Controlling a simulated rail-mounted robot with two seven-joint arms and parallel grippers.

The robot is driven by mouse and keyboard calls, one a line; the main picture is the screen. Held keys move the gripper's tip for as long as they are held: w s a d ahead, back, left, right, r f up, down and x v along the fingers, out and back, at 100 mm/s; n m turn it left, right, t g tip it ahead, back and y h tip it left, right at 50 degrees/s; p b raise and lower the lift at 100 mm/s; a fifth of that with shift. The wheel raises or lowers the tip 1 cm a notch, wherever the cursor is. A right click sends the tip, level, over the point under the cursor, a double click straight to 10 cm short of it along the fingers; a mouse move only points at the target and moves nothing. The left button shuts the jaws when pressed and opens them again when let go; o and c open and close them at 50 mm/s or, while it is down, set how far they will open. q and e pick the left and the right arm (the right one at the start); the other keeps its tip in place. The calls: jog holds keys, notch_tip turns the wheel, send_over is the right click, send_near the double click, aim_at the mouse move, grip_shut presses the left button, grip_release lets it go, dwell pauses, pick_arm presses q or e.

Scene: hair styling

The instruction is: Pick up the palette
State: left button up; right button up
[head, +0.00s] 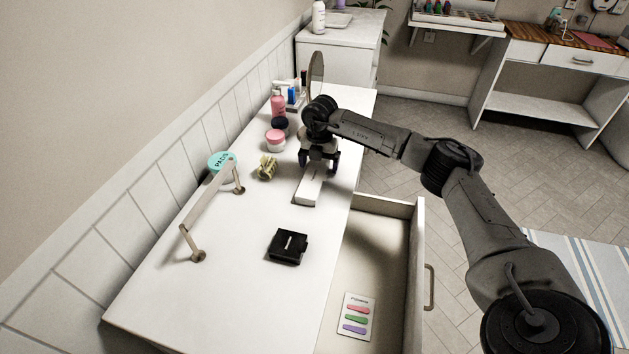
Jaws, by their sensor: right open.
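My right gripper (319,166) is over the white dresser top, pointing down, with its two dark fingers apart. A flat white oblong case (308,188), which may be the palette, lies on the dresser directly below and in front of the fingers. Its far end is hidden by the gripper, and I cannot tell whether the fingers touch it. A small black square case (287,247) with a light mark lies closer to me on the dresser; it could also be a palette. My left gripper is not in view.
A pink-lidded jar (275,141), a pink bottle (278,105), a yellowish clip (266,167) and a teal pads tub (220,163) stand along the wall side. A beige handle-like bar (207,208) stands near the left edge. The open drawer (385,235) holds a colored card (356,316).

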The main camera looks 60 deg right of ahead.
jog(key=shift+f, duration=0.25)
jog(key=shift+c, duration=0.2)
jog(key=c, duration=1)
jog(key=shift+c, duration=0.7)
jog(key=shift+r, duration=0.15)
